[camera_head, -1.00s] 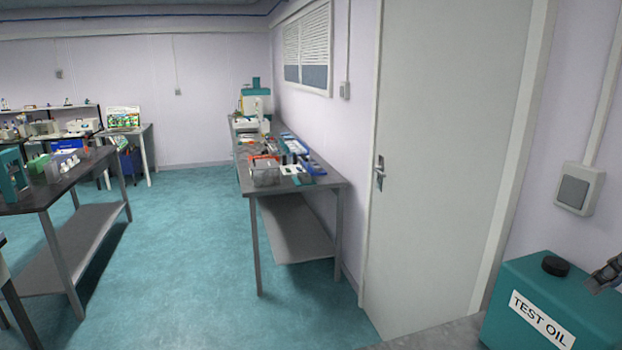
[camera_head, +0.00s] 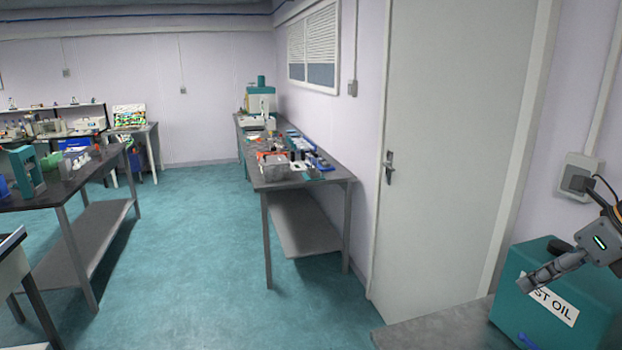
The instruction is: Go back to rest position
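My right gripper (camera_head: 532,284) reaches in from the right edge, in front of a teal box labelled as test oil (camera_head: 530,322). Its grey fingers point left and down and cover part of the white label. The fingers show edge-on, so I cannot tell whether they are open or shut. I see nothing clearly held in them. My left gripper is not in view.
The teal box stands on a grey surface (camera_head: 440,328) at the lower right. A closed grey door (camera_head: 450,150) is behind it. A long table (camera_head: 335,180) with lab items runs along the wall. Another table (camera_head: 50,196) stands left. Teal floor (camera_head: 195,255) between them is clear.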

